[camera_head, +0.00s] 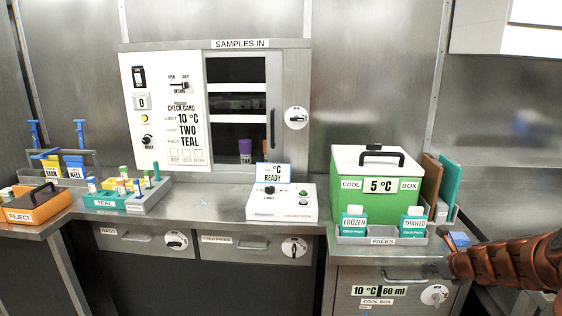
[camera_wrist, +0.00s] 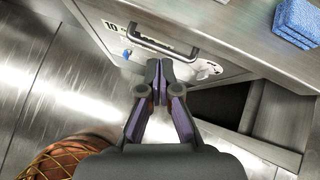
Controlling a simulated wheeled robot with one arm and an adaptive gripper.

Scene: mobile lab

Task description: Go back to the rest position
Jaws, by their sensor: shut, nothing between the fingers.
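My gripper (camera_wrist: 163,85) is shut and empty in the wrist view. Its closed fingertips are in front of the cool box drawer (camera_wrist: 150,40), near the drawer's dark bar handle (camera_wrist: 140,36); whether they touch it I cannot tell. In the head view my orange-brown arm reaches in from the right edge, in front of the right end of the counter. The gripper itself does not show clearly there. The cool box drawer (camera_head: 385,292), with its "10 °C 60 ml" label, looks closed in the head view.
A green cool box (camera_head: 375,203) stands on the counter behind a packs tray (camera_head: 382,240) with two cold packs. A blue sponge (camera_wrist: 298,20) lies near the counter edge. The teal rack (camera_head: 120,205) and orange reject bin (camera_head: 38,205) are at the left. Metal floor (camera_wrist: 60,85) is open below.

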